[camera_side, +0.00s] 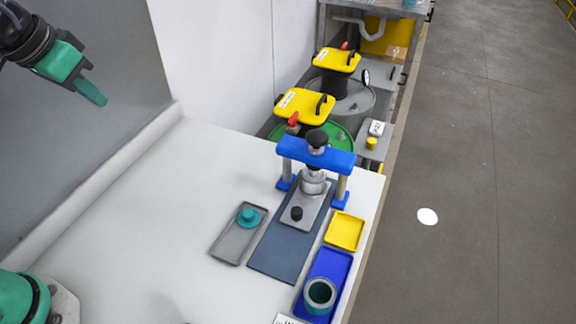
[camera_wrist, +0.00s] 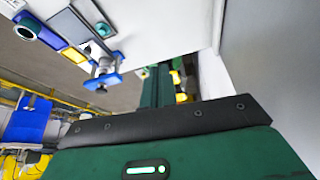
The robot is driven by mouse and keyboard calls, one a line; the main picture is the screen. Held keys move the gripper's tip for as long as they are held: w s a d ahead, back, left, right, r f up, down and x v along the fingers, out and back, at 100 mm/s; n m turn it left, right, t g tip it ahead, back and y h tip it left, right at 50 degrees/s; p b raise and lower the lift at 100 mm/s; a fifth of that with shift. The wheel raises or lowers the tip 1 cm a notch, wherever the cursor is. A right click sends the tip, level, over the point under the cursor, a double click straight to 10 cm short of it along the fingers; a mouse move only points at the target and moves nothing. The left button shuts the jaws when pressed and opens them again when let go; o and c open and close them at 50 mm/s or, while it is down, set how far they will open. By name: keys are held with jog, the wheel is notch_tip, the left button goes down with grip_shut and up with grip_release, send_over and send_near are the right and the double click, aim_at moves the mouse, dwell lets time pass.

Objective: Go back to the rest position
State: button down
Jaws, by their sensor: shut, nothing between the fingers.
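My gripper (camera_side: 91,93) is at the upper left of the side view, raised well above the table in front of the grey wall panel. Its teal fingers are shut and nothing shows between them. It is far from everything on the table. The base of my arm shows at the lower left of the side view.
The white table (camera_side: 150,230) is largely clear. At its right stand a blue press frame (camera_side: 320,152), a grey tray (camera_side: 232,246) with a teal part (camera_side: 249,219), a yellow tray (camera_side: 344,231) and a blue tray (camera_side: 330,264) holding a teal ring (camera_side: 320,292). Drums stand behind.

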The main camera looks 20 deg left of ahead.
jog(key=s+a+f+n, duration=0.1)
jog(key=s+a+f, duration=0.2)
jog(key=s+f, duration=0.2)
jog(key=s, duration=0.3)
jog(key=shift+a+f+t+y, duration=0.3)
jog(key=shift+a+f, duration=0.05)
jog(key=shift+a, duration=0.05)
